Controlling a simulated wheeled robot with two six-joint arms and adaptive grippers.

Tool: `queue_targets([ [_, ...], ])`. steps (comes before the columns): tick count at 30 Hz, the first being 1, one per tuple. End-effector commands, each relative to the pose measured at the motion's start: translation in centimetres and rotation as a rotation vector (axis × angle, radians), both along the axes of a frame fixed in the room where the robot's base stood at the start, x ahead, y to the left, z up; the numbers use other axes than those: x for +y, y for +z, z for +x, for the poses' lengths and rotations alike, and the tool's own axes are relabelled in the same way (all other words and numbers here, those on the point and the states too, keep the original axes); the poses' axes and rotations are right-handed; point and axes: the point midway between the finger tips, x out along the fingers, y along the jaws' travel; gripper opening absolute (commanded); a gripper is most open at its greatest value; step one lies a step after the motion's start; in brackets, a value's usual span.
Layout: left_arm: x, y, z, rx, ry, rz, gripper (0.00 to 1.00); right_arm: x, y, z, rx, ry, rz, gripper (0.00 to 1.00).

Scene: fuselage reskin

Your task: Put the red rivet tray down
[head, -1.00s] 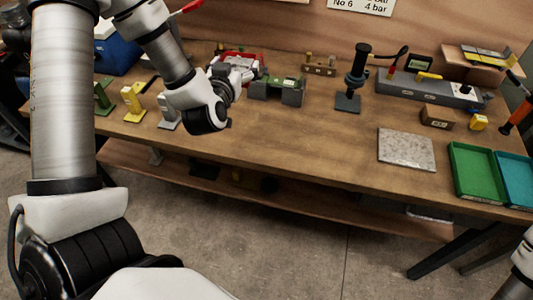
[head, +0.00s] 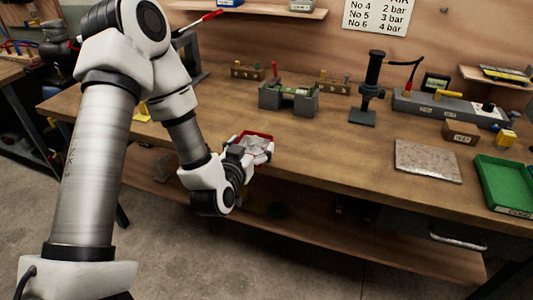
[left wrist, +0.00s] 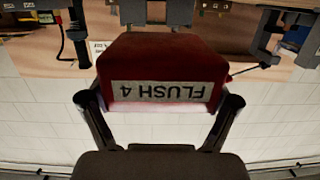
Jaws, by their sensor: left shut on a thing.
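The red rivet tray (head: 268,140) shows in the head view over the front part of the wooden bench, its inside pale grey. My left gripper (head: 245,157) is shut on its near left side. I cannot tell whether the tray touches the bench top. In the left wrist view the red tray (left wrist: 160,62) fills the space between the fingers of my left gripper (left wrist: 160,108), with an upside-down label reading FLUSH 4. My right gripper is not in view.
The wooden bench (head: 335,155) has bare room right of the tray. A grey block fixture (head: 288,98) stands behind it. Further right are a black stand (head: 369,90), a stone-like plate (head: 428,160) and a green tray (head: 507,185).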

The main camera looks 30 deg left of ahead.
Motion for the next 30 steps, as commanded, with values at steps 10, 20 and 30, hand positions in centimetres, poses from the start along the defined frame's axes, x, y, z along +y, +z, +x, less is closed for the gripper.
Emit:
queue_targets([
  [10,1.9,-0.4,8.9,0.003,0.000,0.006,0.45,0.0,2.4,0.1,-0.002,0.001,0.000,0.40],
  [20,2.1,-4.2,9.8,0.006,-0.002,0.002,0.45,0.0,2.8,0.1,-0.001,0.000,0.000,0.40],
  [30,2.1,-4.7,9.8,0.006,-0.001,0.003,0.92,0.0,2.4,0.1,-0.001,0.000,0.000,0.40],
])
